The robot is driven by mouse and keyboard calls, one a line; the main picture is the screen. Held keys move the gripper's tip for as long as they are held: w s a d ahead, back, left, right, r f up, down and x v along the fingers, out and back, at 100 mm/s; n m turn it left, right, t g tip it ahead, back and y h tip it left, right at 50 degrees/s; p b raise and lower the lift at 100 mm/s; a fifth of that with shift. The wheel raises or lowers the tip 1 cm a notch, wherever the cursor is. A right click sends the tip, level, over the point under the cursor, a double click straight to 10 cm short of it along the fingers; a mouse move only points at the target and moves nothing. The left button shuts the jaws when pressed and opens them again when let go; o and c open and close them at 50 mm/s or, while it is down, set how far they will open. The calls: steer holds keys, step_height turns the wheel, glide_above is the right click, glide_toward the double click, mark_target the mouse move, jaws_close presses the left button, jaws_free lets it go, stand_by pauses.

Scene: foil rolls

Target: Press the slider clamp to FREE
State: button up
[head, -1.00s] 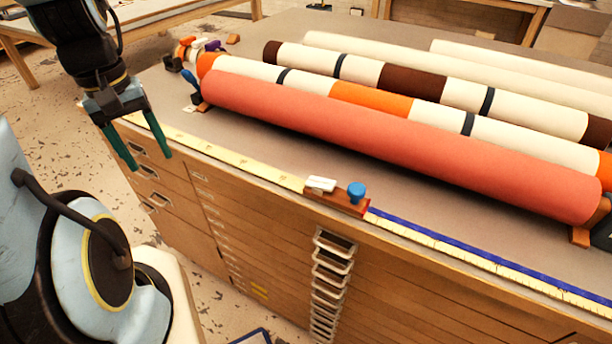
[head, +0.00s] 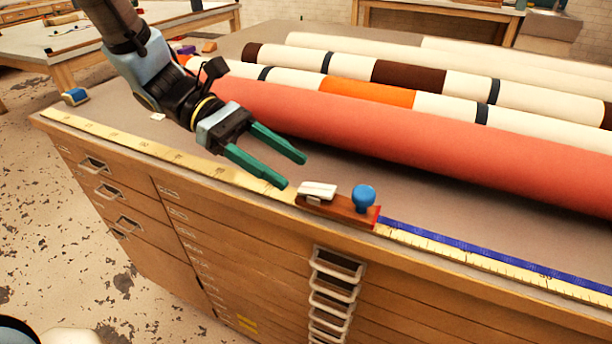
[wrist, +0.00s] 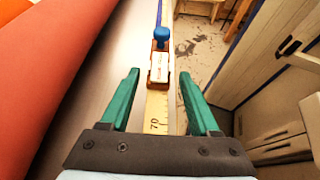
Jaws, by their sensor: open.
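The slider (head: 340,208) is a reddish-brown block on the ruler along the table's front edge. It carries a white clamp lever (head: 317,190) on its left and a blue knob (head: 363,198) on its right. In the wrist view the white clamp (wrist: 159,67) lies ahead between the fingers, with the blue knob (wrist: 161,36) beyond it. I cannot read any marking on the clamp. My gripper (head: 296,172) is open and empty, just left of the slider and apart from it. Its green fingers (wrist: 162,98) lie to either side of the ruler in the wrist view.
The yellow ruler (head: 180,155) runs along the front edge, with a blue strip (head: 470,253) right of the slider. A large coral roll (head: 400,140) and several patterned rolls lie behind. Drawers (head: 335,280) are below the edge. A small blue-and-yellow object (head: 75,96) sits at the left corner.

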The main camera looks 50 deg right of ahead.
mark_target(320, 189)
steer(key=shift+x, duration=2.4)
jaws_close()
